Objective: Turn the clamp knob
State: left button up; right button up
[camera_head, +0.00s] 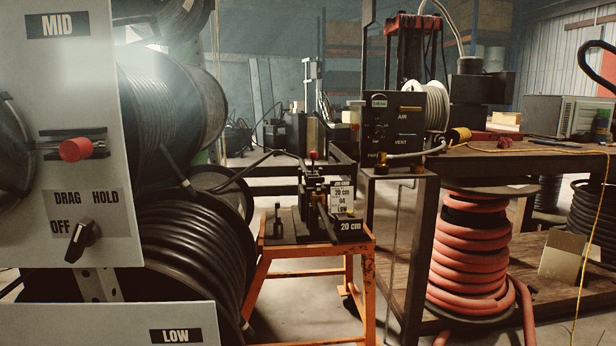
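No part is marked as the clamp knob, so I cannot tell which one it is. A small red knob (314,155) tops the dark clamp-like device (318,200) on the orange stand (262,272). A larger red knob (76,149) sticks out of a slotted bracket on the grey panel (60,100) at the left. Below it, a black rotary knob (83,241) sits among the words DRAG, HOLD and OFF, its handle tilted. Neither of my grippers is in view.
Large black hose reels (185,240) stand behind the panel. A wooden workbench (510,165) with an AIR/VENT control box (394,122) is at the right, above a red hose coil (472,245). A lower panel marked LOW (80,325) is in front. Some floor shows around the stand.

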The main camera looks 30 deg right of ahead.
aim_at(316, 180)
jog(key=l+u, duration=0.15)
jog(key=u, duration=0.2)
jog(key=i+l+u, duration=0.1)
jog(key=l+u, duration=0.35)
jog(key=u, duration=0.25)
jog(key=l+u, duration=0.25)
jog(key=l, duration=0.3)
jog(key=l+u, duration=0.25)
jog(key=l, duration=0.3)
jog(key=k+l, duration=0.1)
jog(key=l, duration=0.25)
jog(key=k+l+u, duration=0.1)
jog(key=l, duration=0.3)
jog(key=k+l, duration=0.1)
jog(key=l, duration=0.25)
jog(key=u, duration=0.05)
